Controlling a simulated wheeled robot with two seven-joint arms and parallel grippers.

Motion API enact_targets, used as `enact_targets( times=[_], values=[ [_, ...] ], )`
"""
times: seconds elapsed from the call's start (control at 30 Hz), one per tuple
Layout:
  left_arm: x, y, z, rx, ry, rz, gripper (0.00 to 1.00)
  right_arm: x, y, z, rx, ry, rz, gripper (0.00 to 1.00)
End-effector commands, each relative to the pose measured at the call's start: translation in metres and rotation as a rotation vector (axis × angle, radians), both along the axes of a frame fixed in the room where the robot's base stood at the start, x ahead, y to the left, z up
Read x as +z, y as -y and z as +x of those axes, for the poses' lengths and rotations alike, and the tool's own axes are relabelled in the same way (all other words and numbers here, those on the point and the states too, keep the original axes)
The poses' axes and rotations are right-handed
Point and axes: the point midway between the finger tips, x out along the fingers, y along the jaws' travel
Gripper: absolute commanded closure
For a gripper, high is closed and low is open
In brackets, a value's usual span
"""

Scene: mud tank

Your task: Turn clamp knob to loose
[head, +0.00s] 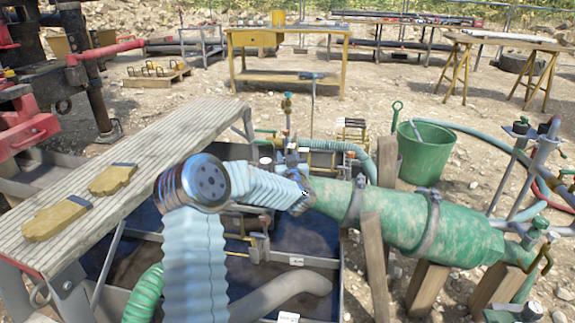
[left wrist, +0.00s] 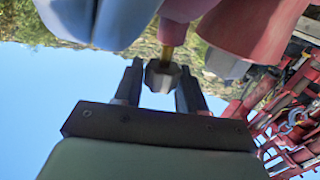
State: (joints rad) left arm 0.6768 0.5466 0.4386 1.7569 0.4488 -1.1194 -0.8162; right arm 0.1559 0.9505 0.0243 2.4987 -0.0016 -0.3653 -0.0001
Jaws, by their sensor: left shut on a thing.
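The clamp knob (left wrist: 162,76) is a grey, faceted knob on a thin brass-coloured stem. In the left wrist view it sits between the two dark fingers of my left gripper (left wrist: 160,88), which is shut on it. The stem runs up from the knob to a pinkish-red, blurred part. The knob and fingertips cannot be made out clearly there. My right gripper is not in view.
The green cylinder rests on wooden posts (head: 375,265), with metal bands around it. A dark tank with pipes and valves lies below my left arm. A plank bench (head: 130,190) with tan gloves (head: 60,217) stands left. A green bucket (head: 425,152) stands behind the cylinder.

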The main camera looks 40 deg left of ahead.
Motion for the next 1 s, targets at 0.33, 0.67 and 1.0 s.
enact_targets(
  times=[0.33,0.67,1.0],
  values=[
    [0.001,0.002,0.001,0.277,-0.002,0.000,0.90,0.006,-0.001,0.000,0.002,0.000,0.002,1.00],
    [0.000,0.001,0.000,0.435,-0.003,0.000,0.90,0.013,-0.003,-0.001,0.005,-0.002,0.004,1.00],
    [-0.001,0.000,0.000,0.476,-0.003,-0.001,0.90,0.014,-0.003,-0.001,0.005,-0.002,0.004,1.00]
  ],
)
